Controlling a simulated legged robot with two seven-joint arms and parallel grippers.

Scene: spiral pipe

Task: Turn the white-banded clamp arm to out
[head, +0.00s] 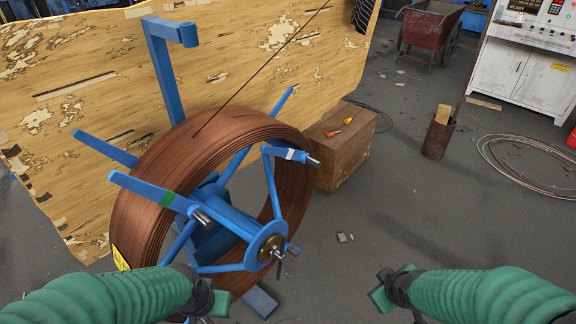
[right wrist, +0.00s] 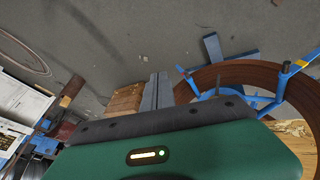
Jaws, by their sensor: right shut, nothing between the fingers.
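The white-banded clamp arm (head: 290,154) is a blue bar with a white band and a metal tip. It sits at the upper right of the blue reel hub (head: 266,246), across the copper coil's (head: 150,190) right rim, tip pointing right. A green-banded clamp arm (head: 150,193) lies on the coil's left side. My right gripper (right wrist: 155,92) is shut and empty, its two grey fingers side by side. In the head view it is at the lower right, well apart from the reel. My left gripper (head: 207,308) is at the bottom, below the hub; its fingers are mostly hidden.
A brown wooden box (head: 345,150) with small orange tools on top stands right behind the white-banded arm. A blue post (head: 165,70) rises behind the coil, before a worn wooden panel (head: 80,90). The floor (head: 420,220) on the right is mostly clear.

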